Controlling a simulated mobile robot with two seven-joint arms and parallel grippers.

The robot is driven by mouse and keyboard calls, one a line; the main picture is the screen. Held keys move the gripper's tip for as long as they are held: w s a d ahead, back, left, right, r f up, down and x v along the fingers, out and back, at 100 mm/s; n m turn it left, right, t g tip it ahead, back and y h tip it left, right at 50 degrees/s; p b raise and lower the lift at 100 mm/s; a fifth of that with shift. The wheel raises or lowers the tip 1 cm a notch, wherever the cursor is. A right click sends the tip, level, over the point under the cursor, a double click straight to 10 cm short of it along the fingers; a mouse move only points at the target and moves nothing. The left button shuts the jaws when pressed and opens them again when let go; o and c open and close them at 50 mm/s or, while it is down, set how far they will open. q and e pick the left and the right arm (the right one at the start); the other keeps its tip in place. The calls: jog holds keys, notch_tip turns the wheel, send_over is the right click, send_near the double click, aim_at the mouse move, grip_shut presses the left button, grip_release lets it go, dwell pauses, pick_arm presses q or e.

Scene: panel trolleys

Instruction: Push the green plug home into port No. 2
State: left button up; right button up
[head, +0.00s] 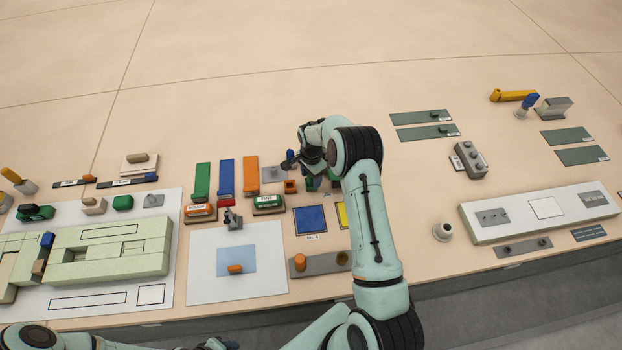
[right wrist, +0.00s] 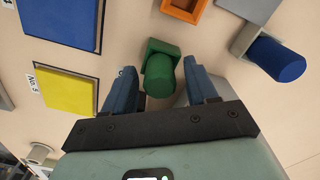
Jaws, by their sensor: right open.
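A green round plug (right wrist: 159,78) shows in the right wrist view, standing at a green square block (right wrist: 166,47). Whether it is seated in this block I cannot tell. My right gripper (right wrist: 160,68) is open, with one blue finger on each side of the plug and gaps visible. In the head view my right gripper (head: 305,162) is over the middle of the table, and my arm mostly hides the green parts (head: 312,184) below it. I can read no No. 2 label. Parts of my left arm show at the bottom left; its jaws cannot be made out.
A blue cylinder in a grey block (right wrist: 278,60) and an orange square socket (right wrist: 186,9) are close by. A blue panel (head: 310,219) and a yellow panel (right wrist: 66,91) lie flat nearby. Green, blue and orange bars (head: 226,177) lie to the left. The table behind is clear.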

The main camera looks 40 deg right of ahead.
grip_shut()
jog(key=c, duration=0.8)
grip_release()
jog(key=shift+c, duration=0.2)
grip_shut()
jog(key=shift+r, duration=1.6)
pick_arm(q)
jog(key=shift+w+r, duration=0.25)
jog(key=shift+w, duration=0.15)
pick_arm(e)
jog(key=shift+r, duration=0.15)
jog(key=shift+r, duration=1.4)
